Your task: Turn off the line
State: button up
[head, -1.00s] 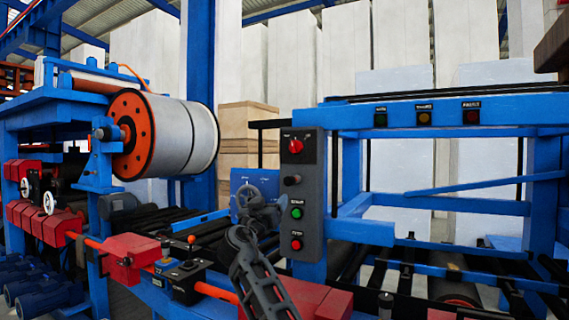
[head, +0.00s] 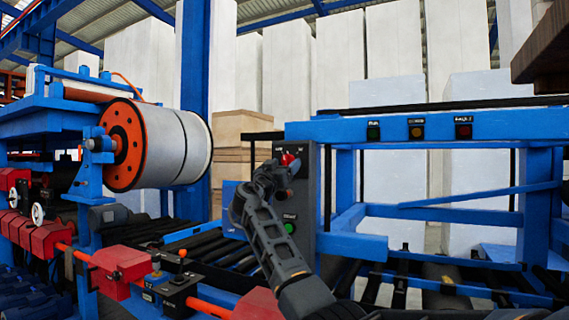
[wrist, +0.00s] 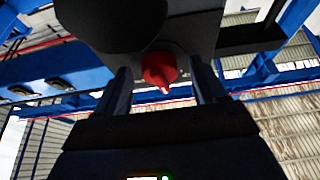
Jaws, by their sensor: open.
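A dark grey control panel (head: 308,205) stands upright on the blue frame, right of centre in the head view. Its red rotary knob (head: 290,159) is near the top, partly covered by my gripper (head: 282,166). In the wrist view the red knob (wrist: 160,70) sits between the two open fingers of my gripper (wrist: 160,80), with gaps visible on both sides. Its pointer is toward the bottom of that view. A green button (head: 289,228) shows lower on the panel.
A blue frame (head: 420,131) with several small coloured lamps or buttons runs right of the panel. A large reel with an orange flange (head: 122,145) is at left. A small control box with an orange-topped stick (head: 178,285) stands low left. Rollers (head: 225,255) lie behind my arm.

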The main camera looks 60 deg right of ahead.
jog(key=shift+d+r, duration=0.1)
jog(key=shift+d, duration=0.15)
jog(key=c, duration=1)
